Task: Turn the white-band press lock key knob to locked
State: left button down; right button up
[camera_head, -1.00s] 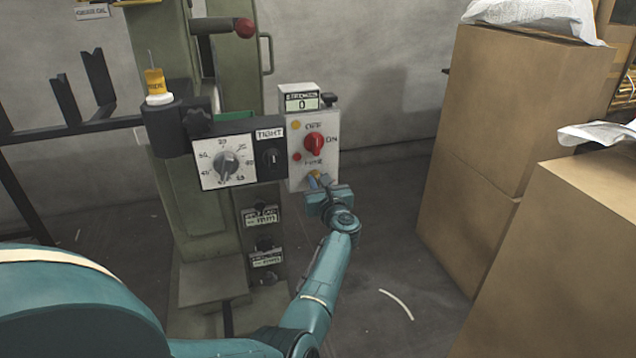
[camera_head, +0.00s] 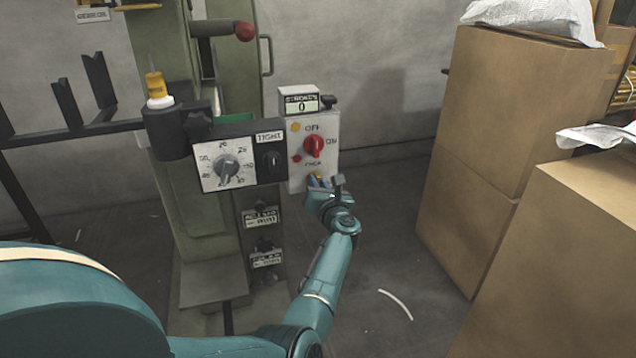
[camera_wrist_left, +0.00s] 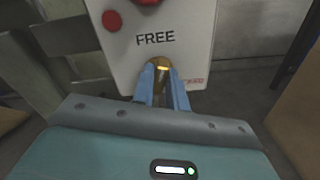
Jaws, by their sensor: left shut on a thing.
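The press (camera_head: 215,225) is a green machine with a pale switch panel (camera_head: 298,178) on its front right. The lock key knob is a small brass-yellow knob (camera_wrist_left: 160,62) low on that panel, below the printed word FREE; part of it shows in the head view (camera_head: 315,178). My left gripper (camera_wrist_left: 163,78) is shut on the knob, with one blue finger on each side. The fingers hide much of the knob, and I cannot tell its exact angle. My right gripper is in neither view.
Above the knob are a red rotary switch (camera_head: 314,146) and a strokes counter (camera_head: 301,102) reading 0. A dial plate (camera_head: 225,165) and a TIGHT selector (camera_head: 271,160) are to the left.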

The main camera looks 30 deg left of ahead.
pick_arm(q)
jog(key=shift+w+m+p, duration=0.15)
jog(key=shift+m+p, duration=1.8)
jog(key=shift+m, duration=5.05)
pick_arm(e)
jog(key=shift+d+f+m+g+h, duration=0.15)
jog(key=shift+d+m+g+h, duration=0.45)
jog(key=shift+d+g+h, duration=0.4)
pick_arm(q)
jog(key=shift+f, duration=0.1)
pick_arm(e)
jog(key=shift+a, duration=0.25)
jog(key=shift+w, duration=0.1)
pick_arm(q)
jog(key=c, duration=1.4)
grip_release()
jog(key=shift+d, duration=0.1)
jog(key=shift+f, duration=0.1)
jog(key=shift+d, duration=0.1)
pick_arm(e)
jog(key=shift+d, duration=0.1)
